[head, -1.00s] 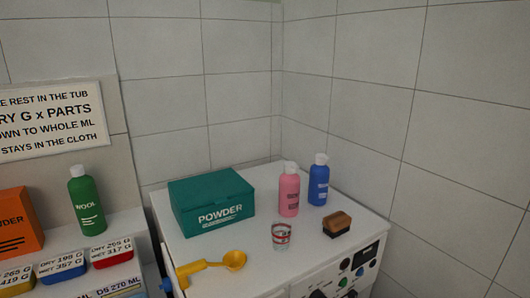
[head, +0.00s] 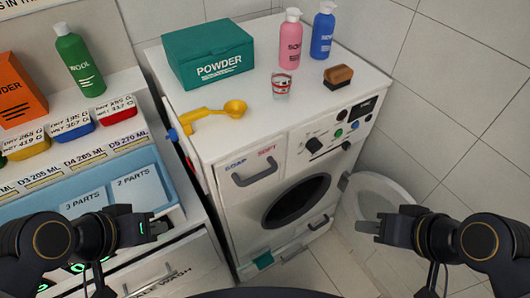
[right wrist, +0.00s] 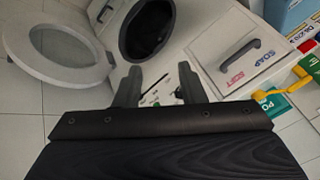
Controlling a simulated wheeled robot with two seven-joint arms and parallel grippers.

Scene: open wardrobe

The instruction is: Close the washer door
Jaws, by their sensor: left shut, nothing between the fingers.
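The white washer (head: 236,215) stands in the middle of the head view, with its dark round drum opening (head: 297,200) uncovered. Its round door (head: 392,184), a pale ring with a glass centre, stands open to the right of the opening. The door also shows at the upper left of the right wrist view (right wrist: 62,76), beside the opening (right wrist: 148,28). My right gripper (head: 368,228) overlaps the door's lower part in the head view; its fingers (right wrist: 160,85) are apart and empty. I cannot tell if it touches the door. My left gripper (head: 162,228) is shut and empty, in front of the left counter.
A drawer handle (head: 258,174) juts from the front. Tiled floor lies right of the washer.

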